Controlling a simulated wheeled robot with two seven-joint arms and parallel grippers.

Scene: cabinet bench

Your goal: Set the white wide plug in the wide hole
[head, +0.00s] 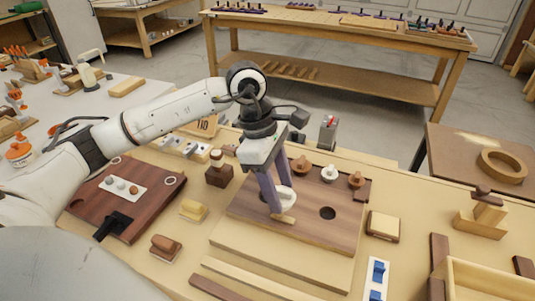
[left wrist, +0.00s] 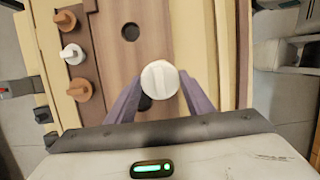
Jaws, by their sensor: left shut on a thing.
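The white wide plug (left wrist: 159,79) is round with a raised bar across its top. My left gripper (left wrist: 160,92) is shut on it over the brown board (head: 245,206). In the head view the plug (head: 286,194) shows between the purple fingers of the left gripper (head: 278,205). A dark hole (left wrist: 145,103) shows partly beside the plug and left finger in the wrist view; the rest of it is hidden. Another hole (head: 327,213) is open and empty; it also shows in the wrist view (left wrist: 130,32). My right gripper is out of view.
At the board's back edge stand a brown plug (head: 299,165), a smaller white plug (head: 329,173) and another brown plug (head: 356,180). A dark wooden block (head: 219,171) is left of the board. An open wooden box (head: 485,280) is at the front right.

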